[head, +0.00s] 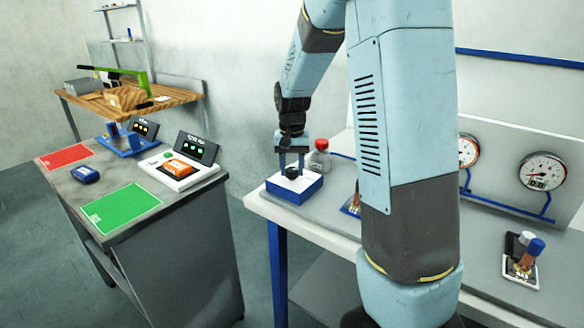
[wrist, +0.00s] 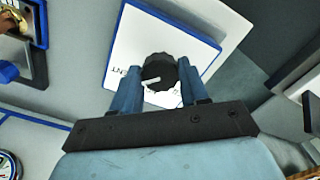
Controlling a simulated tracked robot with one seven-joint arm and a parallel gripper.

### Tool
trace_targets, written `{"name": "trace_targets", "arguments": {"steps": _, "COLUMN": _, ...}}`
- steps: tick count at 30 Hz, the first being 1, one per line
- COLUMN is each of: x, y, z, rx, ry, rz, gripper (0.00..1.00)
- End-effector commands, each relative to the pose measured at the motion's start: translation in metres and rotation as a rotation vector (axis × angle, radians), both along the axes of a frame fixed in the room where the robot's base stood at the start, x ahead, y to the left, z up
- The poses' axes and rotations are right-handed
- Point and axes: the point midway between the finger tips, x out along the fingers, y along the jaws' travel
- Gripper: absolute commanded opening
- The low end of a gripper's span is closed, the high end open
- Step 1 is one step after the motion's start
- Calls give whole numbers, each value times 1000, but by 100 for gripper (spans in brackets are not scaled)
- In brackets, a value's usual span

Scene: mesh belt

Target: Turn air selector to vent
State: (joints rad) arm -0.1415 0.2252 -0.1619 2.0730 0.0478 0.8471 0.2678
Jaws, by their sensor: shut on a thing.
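The air selector is a black round knob with a white pointer mark (wrist: 158,72) on a white-topped blue box (wrist: 135,32). In the head view the box (head: 305,190) sits at the near left end of the bench. My gripper (wrist: 158,80) is shut on the knob, with one blue finger on each side of it. It also shows in the head view (head: 291,172), pointing down over the box. Lettering on the white face is partly hidden by the fingers, and I cannot read which label the pointer faces.
A bottle with a red cap (head: 319,158) stands close behind the box. Round gauges (head: 541,172) and a valve with a blue handle (head: 524,258) are at the right of the bench. A separate grey table (head: 150,190) with red and green mats stands to the left, across a gap.

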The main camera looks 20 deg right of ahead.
Motion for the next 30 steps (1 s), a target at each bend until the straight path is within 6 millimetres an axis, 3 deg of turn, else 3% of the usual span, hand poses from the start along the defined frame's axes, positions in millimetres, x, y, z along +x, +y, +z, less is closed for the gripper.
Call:
{"name": "trace_targets", "arguments": {"steps": 14, "x": 1, "y": 1, "z": 1, "rx": 1, "ry": -3, "rz": -14, "gripper": 14}}
{"name": "trace_targets", "arguments": {"steps": 15, "x": 1, "y": 1, "z": 1, "rx": 1, "ry": -3, "rz": -14, "gripper": 47}}
{"name": "trace_targets", "arguments": {"steps": 22, "x": 0, "y": 0, "z": 0, "rx": 1, "ry": -1, "rz": -14, "gripper": 69}}
{"name": "trace_targets", "arguments": {"steps": 30, "x": 0, "y": 0, "z": 1, "rx": 1, "ry": -1, "rz": -14, "gripper": 70}}
